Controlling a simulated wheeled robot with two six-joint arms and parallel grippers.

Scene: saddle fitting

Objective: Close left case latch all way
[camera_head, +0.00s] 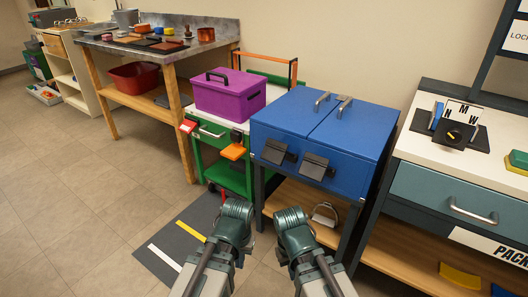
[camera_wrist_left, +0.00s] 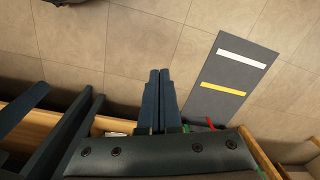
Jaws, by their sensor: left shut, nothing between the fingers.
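The blue case (camera_head: 325,125) stands on a dark frame right of centre in the head view, with two lid handles on top. Its left latch (camera_head: 278,152) and right latch (camera_head: 317,166) are dark grey plates on the front face; how far each is closed is too small to tell. My left gripper (camera_head: 237,210) is low in front of the case, apart from the latches. In the left wrist view its fingers (camera_wrist_left: 158,75) are together and empty, with floor beyond. My right gripper (camera_head: 290,218) is beside it, below the case; its fingers cannot be made out.
A purple toolbox (camera_head: 228,95) sits on a green cart (camera_head: 232,175) to the left. A white-topped bench (camera_head: 415,150) with a drawer stands at right. A stirrup (camera_head: 325,213) is on the shelf under the case. A striped mat (camera_head: 180,237) lies on open floor.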

